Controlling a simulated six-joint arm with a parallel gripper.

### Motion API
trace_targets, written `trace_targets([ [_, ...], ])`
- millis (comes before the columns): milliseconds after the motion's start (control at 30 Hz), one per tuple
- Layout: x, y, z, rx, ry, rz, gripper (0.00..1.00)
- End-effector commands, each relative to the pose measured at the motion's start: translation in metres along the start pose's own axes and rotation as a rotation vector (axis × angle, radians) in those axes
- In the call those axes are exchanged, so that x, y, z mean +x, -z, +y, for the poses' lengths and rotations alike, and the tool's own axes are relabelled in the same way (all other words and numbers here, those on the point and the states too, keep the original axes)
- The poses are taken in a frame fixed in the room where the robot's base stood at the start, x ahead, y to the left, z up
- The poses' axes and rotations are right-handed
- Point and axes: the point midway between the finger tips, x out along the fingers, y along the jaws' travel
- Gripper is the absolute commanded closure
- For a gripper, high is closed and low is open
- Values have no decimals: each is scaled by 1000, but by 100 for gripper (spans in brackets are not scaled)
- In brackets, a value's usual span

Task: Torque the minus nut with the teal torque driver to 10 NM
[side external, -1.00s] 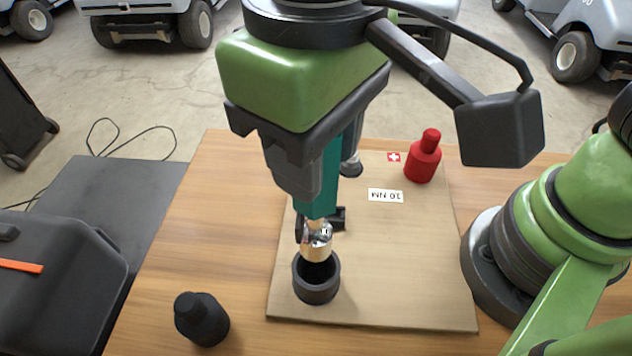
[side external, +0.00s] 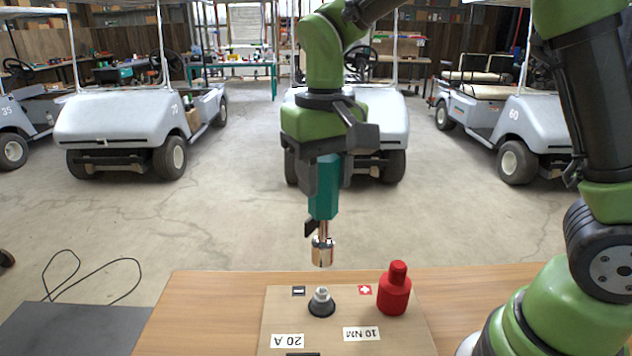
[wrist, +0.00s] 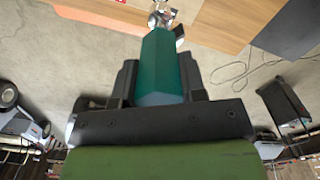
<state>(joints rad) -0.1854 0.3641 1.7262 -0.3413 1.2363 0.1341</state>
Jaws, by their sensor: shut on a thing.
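My gripper (side external: 322,172) is shut on the teal torque driver (side external: 323,200) and holds it upright in the air, its silver socket (side external: 322,250) pointing down. In the side view the socket appears above the minus terminal (side external: 321,298), a pale metal nut or stud on a round black base, with a visible gap between them. Whether it is centred in depth I cannot tell. A minus label (side external: 298,291) lies beside the terminal. The wrist view shows the teal driver body (wrist: 158,65) between the fingers, with its socket (wrist: 163,15) at the top edge.
A red cap (side external: 394,290) stands right of the terminal, by a plus label (side external: 365,290). The board (side external: 405,335) carries a "10 NM" label (side external: 361,334) and a "20 A" label (side external: 288,341). Parked carts (side external: 125,125) stand well behind the table.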

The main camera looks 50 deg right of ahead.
Motion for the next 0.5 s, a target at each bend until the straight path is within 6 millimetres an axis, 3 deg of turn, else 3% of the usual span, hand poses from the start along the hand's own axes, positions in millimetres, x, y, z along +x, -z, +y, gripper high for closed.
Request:
trace_targets([
  [233,3,0,-1,-2,0,0,100],
  [500,28,-1,-1,-3,-1,-3,100],
])
